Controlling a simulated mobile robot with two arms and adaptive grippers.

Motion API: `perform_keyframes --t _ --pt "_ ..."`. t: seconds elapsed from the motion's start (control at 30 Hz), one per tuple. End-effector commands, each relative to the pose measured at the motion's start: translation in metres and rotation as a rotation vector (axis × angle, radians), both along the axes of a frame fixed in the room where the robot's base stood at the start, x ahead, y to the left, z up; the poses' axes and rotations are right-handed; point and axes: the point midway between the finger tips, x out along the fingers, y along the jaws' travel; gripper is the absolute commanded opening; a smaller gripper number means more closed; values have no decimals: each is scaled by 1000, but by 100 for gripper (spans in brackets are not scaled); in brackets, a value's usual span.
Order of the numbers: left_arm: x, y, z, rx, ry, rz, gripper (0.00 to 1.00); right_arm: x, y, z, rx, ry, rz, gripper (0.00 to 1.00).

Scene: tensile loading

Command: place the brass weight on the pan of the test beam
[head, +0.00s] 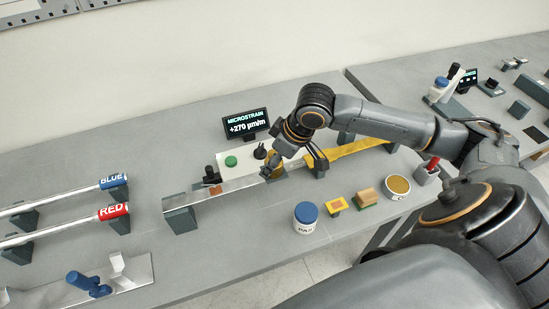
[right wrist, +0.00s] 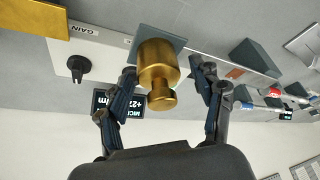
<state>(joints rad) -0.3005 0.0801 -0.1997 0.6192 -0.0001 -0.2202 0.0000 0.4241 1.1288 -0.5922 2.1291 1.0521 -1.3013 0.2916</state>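The brass weight (right wrist: 157,66) is a gold cylinder with a narrower knob. In the right wrist view it stands on a dark grey-green square plate, the pan (right wrist: 146,28), at the test beam. My right gripper (right wrist: 163,90) is open, with one finger on each side of the weight. A gap shows between the weight and the finger on the right of the picture; contact on the other side is hard to tell. In the head view my right gripper (head: 276,166) is over the silver test beam (head: 232,187), largely hiding weight and pan. My left gripper is out of view.
A display (head: 246,123) reads +270 µm/m behind the beam. A white panel (head: 246,160) has a green button and a black knob. A blue-lidded jar (head: 306,214), small blocks (head: 366,198) and a round tub (head: 397,187) stand in front. BLUE and RED rods lie left.

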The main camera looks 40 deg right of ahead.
Motion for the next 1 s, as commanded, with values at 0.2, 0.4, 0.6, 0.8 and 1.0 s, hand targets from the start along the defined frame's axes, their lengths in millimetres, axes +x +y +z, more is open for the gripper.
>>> perform_keyframes --t 0.2,0.4,0.6,0.8,1.0 --pt "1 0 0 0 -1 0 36 0 0 1 0 -1 0 67" --pt "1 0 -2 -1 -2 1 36 -4 -4 17 -2 -5 -1 67" --pt "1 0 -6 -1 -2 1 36 -19 -11 56 -4 -6 0 67" --pt "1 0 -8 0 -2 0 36 -32 -18 92 -4 -4 -1 67" --pt "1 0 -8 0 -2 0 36 -39 -21 111 0 0 -1 67"
